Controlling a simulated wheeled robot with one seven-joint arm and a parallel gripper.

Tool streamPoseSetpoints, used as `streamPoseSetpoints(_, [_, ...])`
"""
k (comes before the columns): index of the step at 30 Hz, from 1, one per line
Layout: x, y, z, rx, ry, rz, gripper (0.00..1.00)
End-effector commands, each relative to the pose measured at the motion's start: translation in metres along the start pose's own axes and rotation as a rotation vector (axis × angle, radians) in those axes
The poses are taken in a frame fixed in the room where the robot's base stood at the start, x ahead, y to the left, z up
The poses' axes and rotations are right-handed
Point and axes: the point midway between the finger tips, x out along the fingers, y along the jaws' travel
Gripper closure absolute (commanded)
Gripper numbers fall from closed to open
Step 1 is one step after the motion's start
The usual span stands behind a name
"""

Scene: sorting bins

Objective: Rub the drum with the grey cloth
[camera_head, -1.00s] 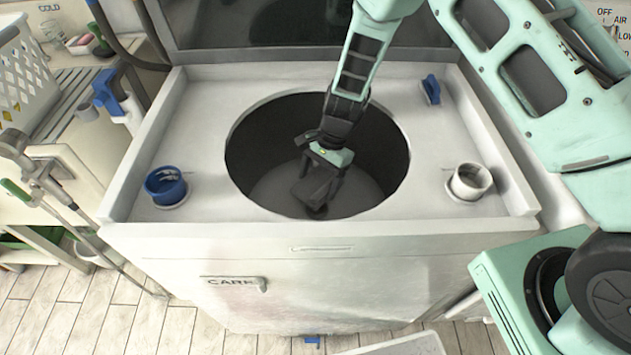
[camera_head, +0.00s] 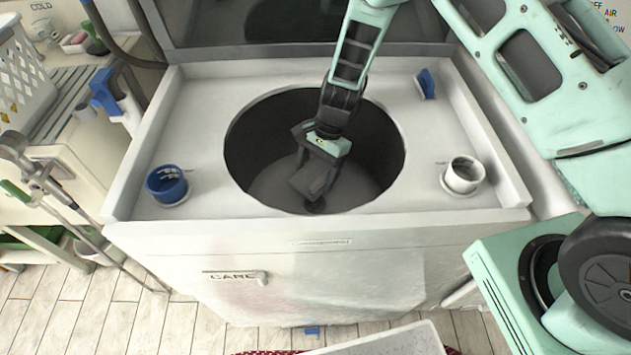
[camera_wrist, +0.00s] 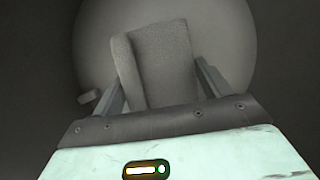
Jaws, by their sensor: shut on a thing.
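The drum is a round, dark-walled well (camera_head: 243,145) sunk in the white top of the unit, with a paler round floor that also fills much of the wrist view (camera_wrist: 228,40). My gripper (camera_wrist: 157,76) reaches down inside the drum, tilted. It is shut on the grey cloth (camera_wrist: 160,55), which stands up as a folded slab between the two fingers. In the head view my gripper (camera_head: 313,182) is low in the drum, near its front wall. Whether the cloth touches the drum's surface is not clear.
A blue cup (camera_head: 167,186) stands left of the opening and a white cup (camera_head: 462,176) right of it. A blue-handled brush or scraper (camera_head: 426,84) lies at the back right. A raised rim borders the top. A pale tray edge (camera_head: 400,342) shows in front.

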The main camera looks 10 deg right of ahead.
Motion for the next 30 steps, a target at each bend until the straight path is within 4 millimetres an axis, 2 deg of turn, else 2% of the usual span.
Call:
streamPoseSetpoints(18, [0.058,0.009,-0.012,0.001,-0.001,0.000,0.42])
streamPoseSetpoints(24, [0.067,0.011,-0.013,0.000,0.000,-0.001,0.42])
streamPoseSetpoints(30, [0.066,0.011,-0.013,0.000,0.000,-0.001,0.42])
